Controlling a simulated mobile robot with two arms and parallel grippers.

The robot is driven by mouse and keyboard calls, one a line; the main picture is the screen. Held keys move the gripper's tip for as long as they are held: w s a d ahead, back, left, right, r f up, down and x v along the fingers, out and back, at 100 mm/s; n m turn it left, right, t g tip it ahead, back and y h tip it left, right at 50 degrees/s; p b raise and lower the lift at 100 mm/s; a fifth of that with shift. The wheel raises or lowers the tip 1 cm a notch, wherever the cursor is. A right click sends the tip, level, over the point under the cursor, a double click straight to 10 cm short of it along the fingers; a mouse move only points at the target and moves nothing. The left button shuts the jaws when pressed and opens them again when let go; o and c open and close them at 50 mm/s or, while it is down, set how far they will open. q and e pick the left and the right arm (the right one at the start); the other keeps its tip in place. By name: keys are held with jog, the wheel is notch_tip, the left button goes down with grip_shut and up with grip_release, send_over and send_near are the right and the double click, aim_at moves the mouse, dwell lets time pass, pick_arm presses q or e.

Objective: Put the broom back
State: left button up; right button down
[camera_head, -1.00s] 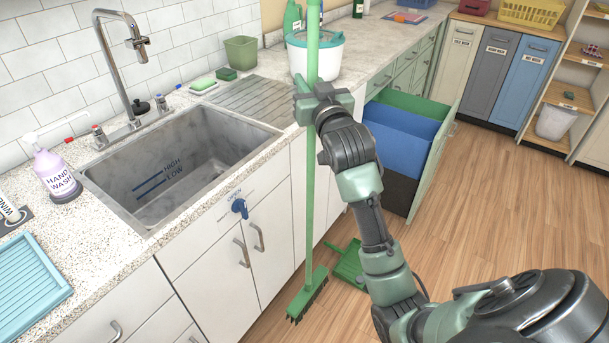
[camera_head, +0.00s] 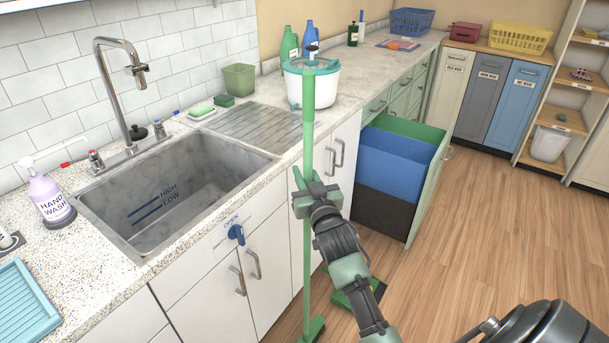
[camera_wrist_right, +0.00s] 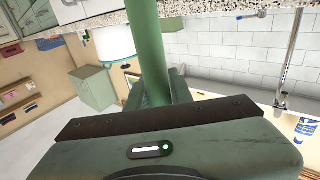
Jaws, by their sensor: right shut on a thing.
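The green broom (camera_head: 308,150) stands nearly upright in front of the white cabinet doors, right of the sink. Its brush head (camera_head: 313,328) is low, at the bottom edge of the head view; whether it touches the floor cannot be told. My right gripper (camera_head: 304,190) is shut on the broom's handle, around its middle. The handle also runs up between the jaws in the right wrist view (camera_wrist_right: 146,45). A green dustpan (camera_head: 350,292) is on the floor behind my right arm, partly hidden. My left gripper is not in view.
An open drawer with green, blue and black bins (camera_head: 400,165) juts out right of the broom. A white and green bucket (camera_head: 325,86) stands on the counter (camera_head: 350,75) behind the handle's top. The wooden floor (camera_head: 480,220) to the right is clear.

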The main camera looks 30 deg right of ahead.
dwell(0.3)
jog(key=shift+f, duration=0.2)
jog(key=c, duration=1.3)
grip_release()
jog(key=shift+o, duration=0.2)
jog(key=shift+r, duration=0.1)
